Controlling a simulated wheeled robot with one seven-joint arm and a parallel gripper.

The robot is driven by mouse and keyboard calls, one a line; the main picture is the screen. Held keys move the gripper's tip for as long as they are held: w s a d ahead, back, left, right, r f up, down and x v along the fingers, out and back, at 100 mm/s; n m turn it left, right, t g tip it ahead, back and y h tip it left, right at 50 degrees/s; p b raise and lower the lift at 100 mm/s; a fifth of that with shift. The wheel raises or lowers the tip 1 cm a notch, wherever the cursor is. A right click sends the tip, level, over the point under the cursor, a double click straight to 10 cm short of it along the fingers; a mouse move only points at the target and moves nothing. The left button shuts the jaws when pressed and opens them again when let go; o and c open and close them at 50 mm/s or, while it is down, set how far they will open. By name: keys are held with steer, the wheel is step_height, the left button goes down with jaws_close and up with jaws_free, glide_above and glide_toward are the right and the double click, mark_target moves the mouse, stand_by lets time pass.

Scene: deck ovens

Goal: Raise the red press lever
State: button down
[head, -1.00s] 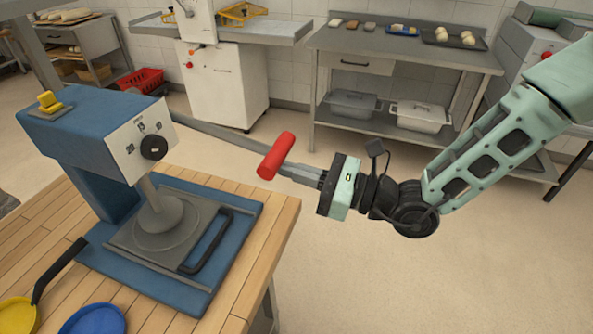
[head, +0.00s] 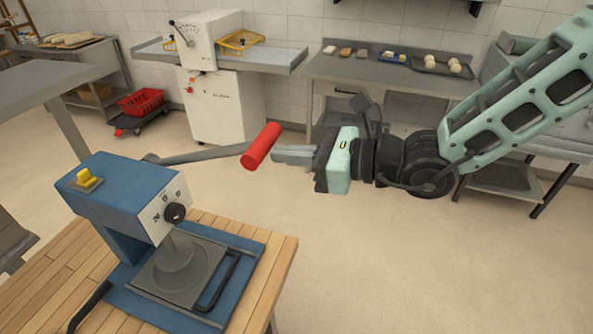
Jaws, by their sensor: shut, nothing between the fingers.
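The blue press (head: 125,195) stands on the wooden table at the lower left. Its grey lever arm (head: 205,153) runs from the press's far side to the right and slopes slightly upward. The lever ends in a red cylindrical grip (head: 262,146), held out beyond the table edge. My gripper (head: 276,155) comes in from the right with its fingers shut and empty. The fingertips are right at the red grip's right side; whether they touch it, I cannot tell. The press's round grey head (head: 176,260) is over the grey plate (head: 150,280).
The wooden table (head: 50,255) carries the press. A white machine (head: 220,105) and a steel bench (head: 400,70) with trays stand along the back wall. A red crate (head: 140,102) sits at the back left. The floor on the right is open.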

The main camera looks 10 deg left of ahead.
steer(key=a+r, duration=0.1)
steer(key=r, duration=0.2)
steer(key=a+r+p, duration=0.1)
steer(key=a+r, duration=0.1)
steer(key=r, duration=0.1)
steer(key=a+r, duration=0.2)
steer(key=r, duration=0.2)
steer(key=shift+w+p, duration=0.2)
steer(key=shift+p, duration=0.2)
steer(key=a+r, duration=0.8)
steer(key=a, duration=0.1)
steer(key=shift+w+a+r, duration=0.3)
steer(key=shift+w, duration=0.15)
steer(key=shift+f, duration=0.1)
